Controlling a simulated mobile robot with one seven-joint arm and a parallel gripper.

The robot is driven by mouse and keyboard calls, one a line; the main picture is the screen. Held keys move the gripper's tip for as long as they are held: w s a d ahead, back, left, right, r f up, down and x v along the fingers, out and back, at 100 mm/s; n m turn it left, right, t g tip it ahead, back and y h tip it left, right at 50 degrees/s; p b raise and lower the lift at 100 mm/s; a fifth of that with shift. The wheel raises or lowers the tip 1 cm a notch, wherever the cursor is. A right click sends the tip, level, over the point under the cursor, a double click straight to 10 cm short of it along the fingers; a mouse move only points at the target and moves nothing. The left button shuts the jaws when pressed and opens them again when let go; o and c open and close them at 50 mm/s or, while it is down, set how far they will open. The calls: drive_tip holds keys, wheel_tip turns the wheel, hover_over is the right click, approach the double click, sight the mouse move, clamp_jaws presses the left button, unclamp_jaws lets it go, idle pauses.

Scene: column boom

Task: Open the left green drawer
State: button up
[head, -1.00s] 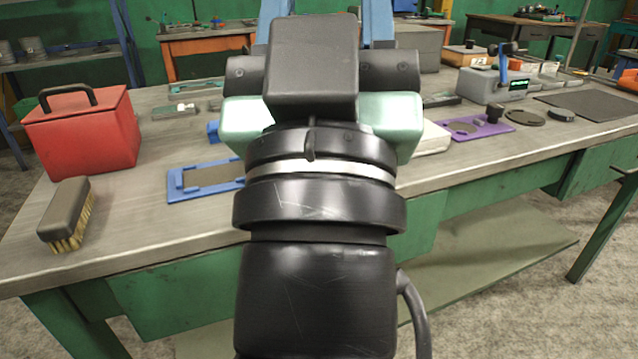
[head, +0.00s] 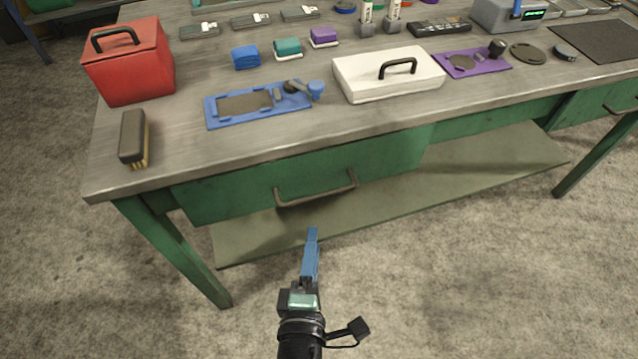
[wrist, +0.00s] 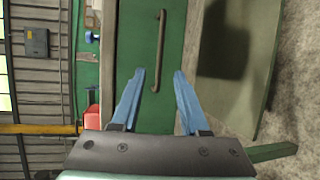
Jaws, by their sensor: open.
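The left green drawer (head: 235,186) is under the front edge of the workbench and looks shut. Its dark bar handle (head: 316,189) runs along the drawer front. My gripper (head: 312,232) is in front of the drawer and appears below the handle in the head view, apart from it. In the wrist view the blue fingers of my gripper (wrist: 159,78) are spread and empty. The handle (wrist: 159,50) stands ahead of the gap between them, and the drawer front (wrist: 139,45) lies behind it.
A red box (head: 130,68), a brush (head: 133,138), a blue tray (head: 212,112) and a white case (head: 390,82) stand on the workbench (head: 185,165). A lower shelf (head: 400,190) runs under the drawer. The floor in front is clear.

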sight(319, 198)
drive_tip(key=w, duration=0.4)
drive_tip(key=w+f, duration=0.1)
drive_tip(key=w, duration=0.3)
drive_tip(key=w+d+f, duration=0.1)
drive_tip(key=w, duration=0.3)
drive_tip(key=shift+w+f, duration=0.2)
drive_tip(key=shift+w, duration=0.1)
clamp_jaws()
idle(1.0)
